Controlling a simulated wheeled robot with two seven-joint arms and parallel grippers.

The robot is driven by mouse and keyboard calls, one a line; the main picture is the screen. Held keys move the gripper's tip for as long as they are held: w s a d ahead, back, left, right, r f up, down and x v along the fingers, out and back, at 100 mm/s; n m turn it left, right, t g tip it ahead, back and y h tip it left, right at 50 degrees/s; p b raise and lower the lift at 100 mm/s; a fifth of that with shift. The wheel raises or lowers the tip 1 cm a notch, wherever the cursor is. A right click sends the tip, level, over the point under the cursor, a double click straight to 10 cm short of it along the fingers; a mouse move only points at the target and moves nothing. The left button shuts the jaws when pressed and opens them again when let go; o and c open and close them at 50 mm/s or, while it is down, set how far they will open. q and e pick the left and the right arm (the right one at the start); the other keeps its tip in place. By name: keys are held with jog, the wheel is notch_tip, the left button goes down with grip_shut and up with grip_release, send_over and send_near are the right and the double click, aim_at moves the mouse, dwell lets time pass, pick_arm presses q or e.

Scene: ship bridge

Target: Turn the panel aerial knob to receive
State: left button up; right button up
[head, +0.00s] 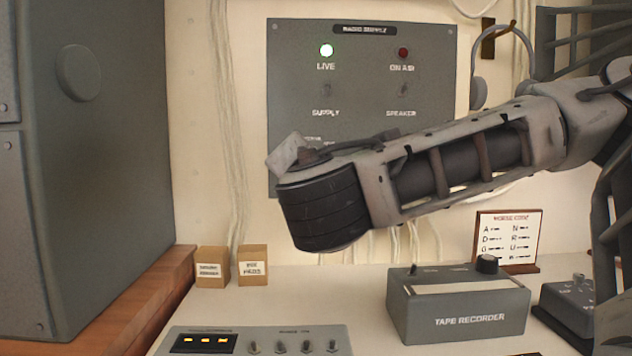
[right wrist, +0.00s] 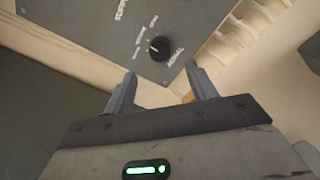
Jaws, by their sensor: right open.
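The aerial knob (right wrist: 159,48) is a round black knob near the lower edge of the grey radio supply panel (head: 300,80), in the right wrist view. Small position labels ring it, too small to read surely, and a faint light mark shows on its face. My right gripper (right wrist: 160,70) is open and empty, its two fingers pointing at the panel. The knob appears between and beyond the fingertips, apart from them. In the head view my right arm covers the lower panel and hides the knob. My left gripper is out of view.
A headset (head: 480,92) hangs at right. A tape recorder (head: 458,308), a Morse code card (head: 508,238) and two small boxes stand on the desk below.

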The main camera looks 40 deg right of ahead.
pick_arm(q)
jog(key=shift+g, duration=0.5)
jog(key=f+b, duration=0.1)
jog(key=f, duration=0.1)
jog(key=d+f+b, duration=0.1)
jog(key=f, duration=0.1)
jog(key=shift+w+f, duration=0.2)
pick_arm(e)
jog(key=v, duration=0.8)
jog(key=shift+s+a, duration=0.2)
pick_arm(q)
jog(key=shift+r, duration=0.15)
